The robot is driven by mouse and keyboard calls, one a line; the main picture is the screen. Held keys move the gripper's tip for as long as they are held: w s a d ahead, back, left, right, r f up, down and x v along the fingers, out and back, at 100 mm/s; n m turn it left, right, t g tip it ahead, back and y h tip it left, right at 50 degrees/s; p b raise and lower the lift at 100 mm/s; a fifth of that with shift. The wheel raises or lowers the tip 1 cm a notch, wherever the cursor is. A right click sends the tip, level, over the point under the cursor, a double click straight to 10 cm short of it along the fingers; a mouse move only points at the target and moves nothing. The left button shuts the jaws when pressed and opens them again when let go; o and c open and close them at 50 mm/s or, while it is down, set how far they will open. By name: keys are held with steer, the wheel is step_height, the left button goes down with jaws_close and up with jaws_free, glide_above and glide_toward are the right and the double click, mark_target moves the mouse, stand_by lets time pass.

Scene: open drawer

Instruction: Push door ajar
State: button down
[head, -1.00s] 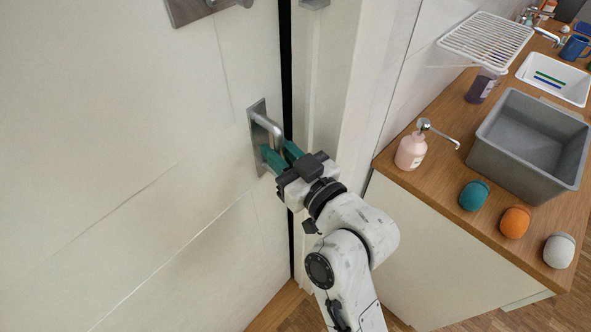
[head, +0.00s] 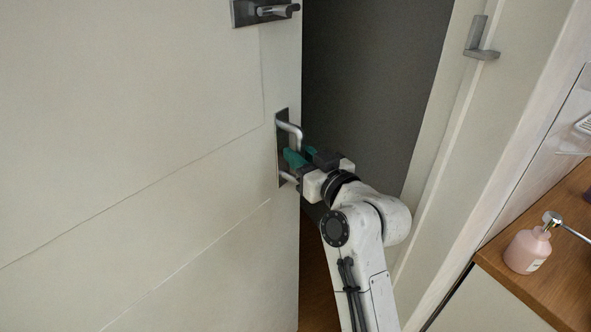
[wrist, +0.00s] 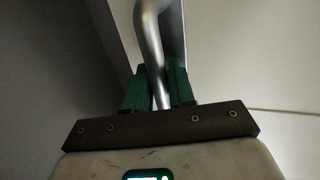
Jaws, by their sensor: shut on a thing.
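The white door (head: 140,160) fills the left of the head view and stands ajar, with a dark gap (head: 370,90) between its edge and the frame. A metal pull handle (head: 291,129) on a plate sits near the door's edge. My gripper (head: 303,155) is at the handle with its green fingers shut on it. In the wrist view the handle (wrist: 152,30) runs down between the two green fingers (wrist: 158,88). The fingers and wrist hide the handle's lower part in the head view.
A latch lever (head: 278,11) is higher on the door. A metal catch (head: 482,40) is on the door frame (head: 450,150). At the right, a wooden counter (head: 560,270) holds a pink soap bottle (head: 528,249).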

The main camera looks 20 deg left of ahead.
steer(key=shift+a+f, duration=0.2)
steer(key=shift+a, duration=0.05)
steer(key=c, duration=1.3)
jaws_free()
steer(key=shift+o, duration=1)
steer(key=shift+r, duration=0.15)
steer(key=v, duration=1)
steer(key=shift+s+d+b, duration=0.2)
steer(key=shift+d+b, duration=0.1)
